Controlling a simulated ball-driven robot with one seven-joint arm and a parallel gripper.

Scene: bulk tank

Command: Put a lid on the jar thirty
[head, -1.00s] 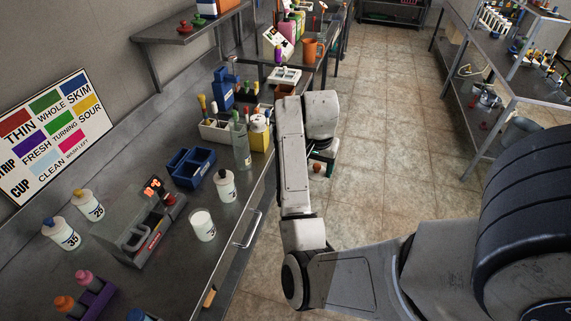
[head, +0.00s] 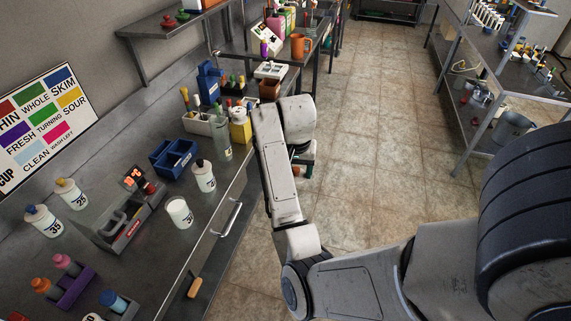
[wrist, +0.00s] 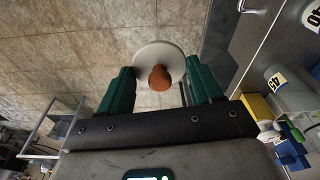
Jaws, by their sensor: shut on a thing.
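The white jar (head: 179,213) stands upright on the left bench with a pale open top and no lid on it. Its label starts with a 3; the second digit is hard to read, but it is probably jar thirty. My gripper (wrist: 160,84) has two green fingers on either side of a lid (wrist: 150,54), a pale round disc with an orange-brown knob. The gripper is shut on this lid and holds it over the floor beside the bench. In the head view my arm mostly hides the gripper (head: 304,165).
Bottles 35 (head: 43,220) and 25 (head: 70,194), a grey device with a red display (head: 123,217), a blue bin (head: 172,160) and a capped bottle (head: 204,176) surround the jar. A drawer handle (head: 229,218) juts from the bench front. The aisle floor is clear.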

